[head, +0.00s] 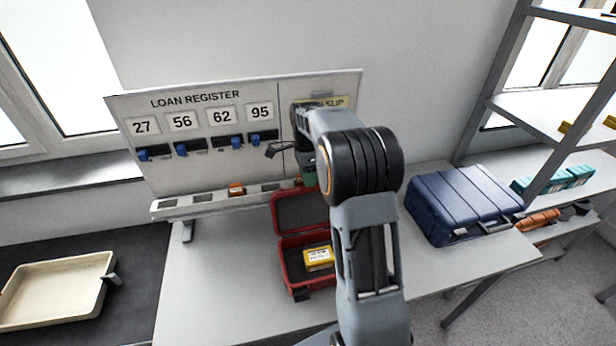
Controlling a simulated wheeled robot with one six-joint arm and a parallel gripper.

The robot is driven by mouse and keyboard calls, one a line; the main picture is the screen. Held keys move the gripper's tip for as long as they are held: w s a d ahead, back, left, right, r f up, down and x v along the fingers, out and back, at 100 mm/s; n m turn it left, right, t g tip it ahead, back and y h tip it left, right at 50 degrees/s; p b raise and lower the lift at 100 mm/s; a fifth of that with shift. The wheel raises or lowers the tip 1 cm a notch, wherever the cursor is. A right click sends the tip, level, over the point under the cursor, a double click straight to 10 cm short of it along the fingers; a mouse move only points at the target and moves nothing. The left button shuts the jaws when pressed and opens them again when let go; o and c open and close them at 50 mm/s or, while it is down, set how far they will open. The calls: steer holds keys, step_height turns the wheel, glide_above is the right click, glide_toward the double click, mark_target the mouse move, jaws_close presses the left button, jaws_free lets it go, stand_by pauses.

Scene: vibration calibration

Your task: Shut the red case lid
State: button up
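The red case (287,268) stands open on the grey table, left of my arm. Its red lid (298,212) is raised at the back, leaning toward the board. A yellow labelled box (319,257) lies inside the case. My arm hides the right side of the case and part of the lid. My gripper (284,149) is above and behind the lid, in front of the board. It is mostly hidden by my own wrist, so its opening cannot be made out. A small dark green part shows just below it, above the lid.
The loan register board (205,140) stands behind, with numbered cards, blue sliders and a ledge holding an orange item (236,189). A blue case (465,203) sits right. A beige tray (50,290) lies left on a dark surface. The table left of the red case is clear.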

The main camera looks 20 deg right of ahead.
steer(key=shift+w+d+f+t+b, duration=0.15)
steer(key=shift+w+t+b, duration=0.15)
steer(key=shift+b, duration=0.65)
step_height(320, 180, up, 11)
steer(key=s+t+b, duration=0.1)
steer(key=s+b, duration=0.1)
steer(key=b, duration=0.2)
step_height(320, 180, down, 13)
steer(key=shift+w+r, duration=0.1)
jaws_close()
